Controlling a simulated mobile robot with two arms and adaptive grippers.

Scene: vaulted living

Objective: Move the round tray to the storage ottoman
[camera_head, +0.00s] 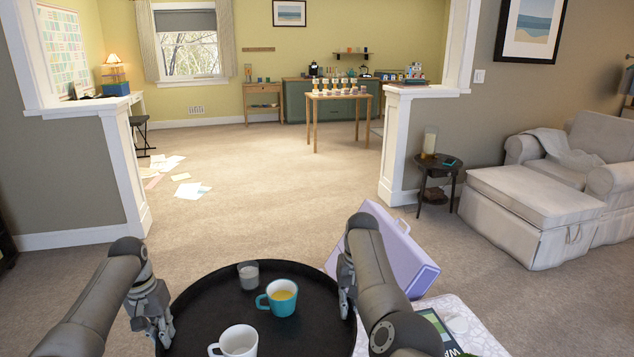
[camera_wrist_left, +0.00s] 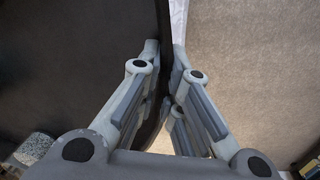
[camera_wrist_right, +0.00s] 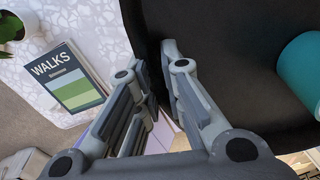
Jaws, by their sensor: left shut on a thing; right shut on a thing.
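The round black tray (camera_head: 208,305) is in front of me in the head view, its near part cut off by the frame. It carries a teal mug (camera_head: 283,300) with yellow liquid, a white mug (camera_head: 238,341) and a small grey candle or cup (camera_head: 248,275). My left gripper (camera_head: 160,333) is shut on the tray's left rim; its fingers also show in the left wrist view (camera_wrist_left: 167,88). My right gripper (camera_head: 346,298) is shut on the right rim, as the right wrist view (camera_wrist_right: 160,85) shows. The pale storage ottoman (camera_head: 530,205) stands to the right, before an armchair.
A white speckled table (camera_head: 480,335) with a book (camera_wrist_right: 72,80) and a lilac case (camera_head: 390,250) lie close at the right. A dark side table (camera_head: 437,168) stands left of the ottoman. Papers (camera_head: 190,190) litter the far floor. Open carpet lies ahead.

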